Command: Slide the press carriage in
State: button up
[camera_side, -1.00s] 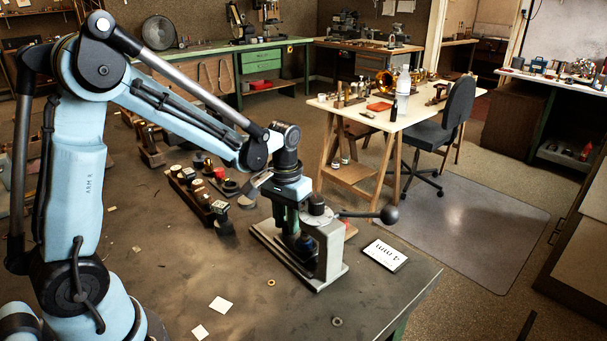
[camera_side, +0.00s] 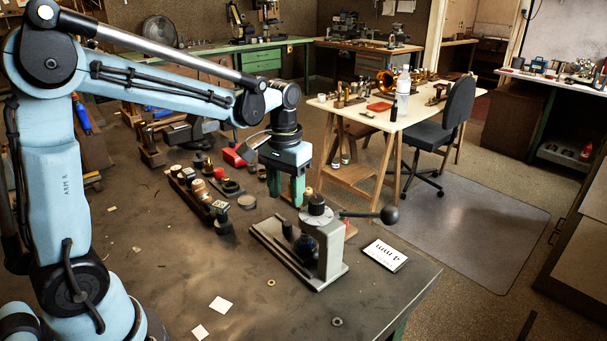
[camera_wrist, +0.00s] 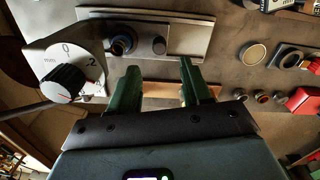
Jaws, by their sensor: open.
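The press (camera_side: 328,248) is a grey machine on a long flat base, with a dial on top and a lever ending in a black ball. In the wrist view its dial (camera_wrist: 66,74) is at the left and its base plate (camera_wrist: 192,40) runs across the top. On the base, a dark round carriage part (camera_wrist: 122,40) sits close against the press body, with a black upright post (camera_wrist: 158,45) beside it. My gripper (camera_side: 290,203) has green fingers, apart and empty, raised above and behind the press base. The fingers also show in the wrist view (camera_wrist: 158,70).
A wooden rack (camera_side: 192,197) with several small parts stands left of the press. A red box (camera_side: 235,157) lies behind. A card marked "4 mm" (camera_side: 386,255) lies right of the press. The bench front is mostly clear, with small white papers (camera_side: 220,305).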

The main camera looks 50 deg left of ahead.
jog(key=shift+r, duration=2.3)
jog(key=shift+c, duration=0.4)
jog(key=shift+a+f, duration=0.1)
jog(key=shift+a, duration=0.05)
jog(key=shift+c, duration=1.2)
jog(key=s+a, duration=0.1)
jog(key=a+f+h, duration=0.1)
jog(key=s+a+f+t+h, duration=0.1)
jog(key=a, duration=0.1)
jog(key=shift+s+a, duration=0.1)
jog(key=shift+s, duration=0.2)
grip_shut()
jog(key=s+a+f+m+t+h, duration=0.1)
jog(key=s+a+f+t+h, duration=0.1)
jog(key=s+a+t, duration=0.35)
jog(key=shift+g, duration=0.25)
jog(key=x, duration=0.9)
jog(key=shift+w+d+f, duration=0.1)
jog(key=shift+w+f, duration=0.1)
jog(key=shift+w, duration=0.2)
jog(key=d, duration=0.2)
jog(key=shift+w+d, duration=0.25)
jog(key=shift+d, duration=0.05)
jog(key=shift+w+d+r, duration=0.1)
jog(key=shift+w+d, duration=0.05)
jog(key=shift+d, duration=0.45)
